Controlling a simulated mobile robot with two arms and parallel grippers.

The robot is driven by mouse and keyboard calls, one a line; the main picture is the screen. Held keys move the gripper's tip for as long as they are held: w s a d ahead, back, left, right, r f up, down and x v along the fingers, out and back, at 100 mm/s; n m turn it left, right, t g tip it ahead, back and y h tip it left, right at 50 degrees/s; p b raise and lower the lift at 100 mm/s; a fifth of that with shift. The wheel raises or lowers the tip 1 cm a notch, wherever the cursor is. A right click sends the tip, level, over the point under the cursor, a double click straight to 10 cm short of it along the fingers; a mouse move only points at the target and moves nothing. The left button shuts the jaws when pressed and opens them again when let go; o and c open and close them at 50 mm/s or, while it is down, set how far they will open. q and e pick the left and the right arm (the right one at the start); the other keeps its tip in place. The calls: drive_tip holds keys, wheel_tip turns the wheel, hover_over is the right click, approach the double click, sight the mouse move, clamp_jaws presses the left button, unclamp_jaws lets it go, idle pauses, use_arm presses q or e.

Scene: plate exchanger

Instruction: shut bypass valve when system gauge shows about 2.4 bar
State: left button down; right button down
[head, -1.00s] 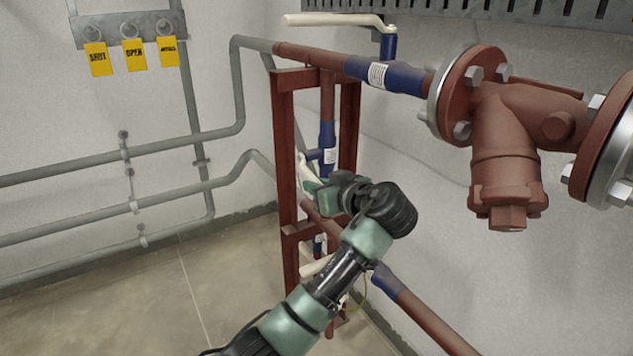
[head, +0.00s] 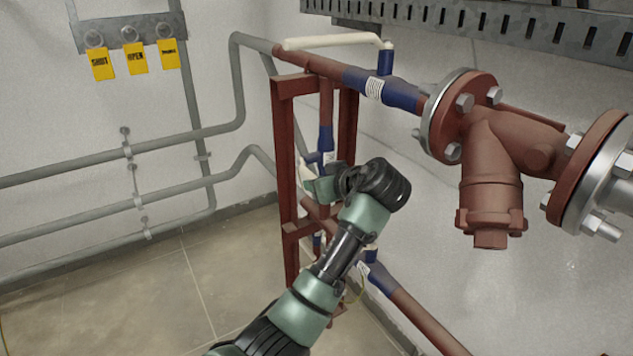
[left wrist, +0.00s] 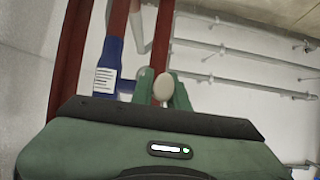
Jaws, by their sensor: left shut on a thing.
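The bypass valve looks to be the blue valve (head: 326,140) on the short vertical pipe inside the red frame. Its white lever is mostly hidden behind my gripper in the head view. My left gripper (head: 318,188) is at this lever. In the left wrist view, the left gripper (left wrist: 162,88) is shut on the rounded cream end of the lever (left wrist: 163,87). The blue valve body with a white label (left wrist: 107,72) stands just to the left of the fingers there. No system gauge shows in either view. My right gripper is not in view.
Another blue valve (head: 385,87) with a white lever (head: 338,41) lies along the upper pipe. A red flanged strainer (head: 492,165) is at the right. The red frame post (head: 285,180) stands close to my gripper. Yellow tags (head: 136,58) hang on the left wall.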

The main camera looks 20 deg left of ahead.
use_arm(q)
drive_tip(key=c, duration=1.4)
unclamp_jaws()
drive_tip(key=shift+r, duration=0.1)
